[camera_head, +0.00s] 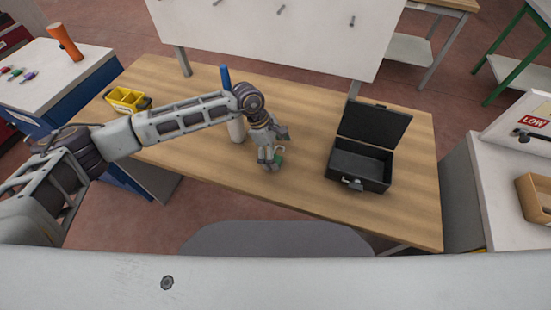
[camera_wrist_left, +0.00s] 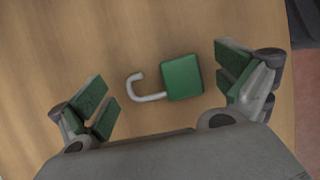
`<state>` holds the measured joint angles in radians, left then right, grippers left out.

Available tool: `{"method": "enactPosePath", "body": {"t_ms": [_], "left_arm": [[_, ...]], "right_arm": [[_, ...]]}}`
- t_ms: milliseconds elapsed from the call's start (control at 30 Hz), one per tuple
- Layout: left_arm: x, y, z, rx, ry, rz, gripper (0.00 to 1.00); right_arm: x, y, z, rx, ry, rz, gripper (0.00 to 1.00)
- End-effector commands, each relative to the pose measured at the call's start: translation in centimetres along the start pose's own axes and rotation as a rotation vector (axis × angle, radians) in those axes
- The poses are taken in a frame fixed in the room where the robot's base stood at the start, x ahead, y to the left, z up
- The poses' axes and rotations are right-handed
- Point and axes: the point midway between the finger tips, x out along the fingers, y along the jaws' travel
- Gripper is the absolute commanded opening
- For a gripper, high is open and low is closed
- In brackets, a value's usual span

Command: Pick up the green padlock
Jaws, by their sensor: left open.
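The green padlock (camera_wrist_left: 183,78) lies on the wooden table (camera_head: 215,172) with its silver shackle (camera_wrist_left: 143,92) open. In the left wrist view it sits between the spread fingers of my left gripper (camera_wrist_left: 165,92), nearer the right finger, touching neither. In the head view the padlock (camera_head: 279,160) shows as a small green patch by the fingers, partly hidden. My left gripper (camera_head: 276,147) is open and empty, reaching down over it. My right gripper is not in either view.
An open black case (camera_head: 358,163) stands on the table right of the padlock. A yellow bin (camera_head: 127,100) is at the table's left end. The table front between gripper and case is clear.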

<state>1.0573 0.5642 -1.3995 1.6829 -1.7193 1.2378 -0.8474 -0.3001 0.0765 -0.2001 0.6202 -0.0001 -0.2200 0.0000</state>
Motion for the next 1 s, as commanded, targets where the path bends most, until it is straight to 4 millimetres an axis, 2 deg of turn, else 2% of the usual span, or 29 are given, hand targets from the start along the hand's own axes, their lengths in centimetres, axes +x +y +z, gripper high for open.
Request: {"method": "enactPosePath", "body": {"t_ms": [267,633,1000], "left_arm": [[-0.03,0.01,0.01,0.0,0.0,0.0,0.99],[-0.04,0.01,0.01,0.0,0.0,0.0,0.51],[-0.36,0.05,0.16,0.0,-0.001,0.001,0.5]], "right_arm": [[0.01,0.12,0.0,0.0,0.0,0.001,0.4],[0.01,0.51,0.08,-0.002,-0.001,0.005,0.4],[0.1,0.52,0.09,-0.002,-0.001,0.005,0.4]]}}
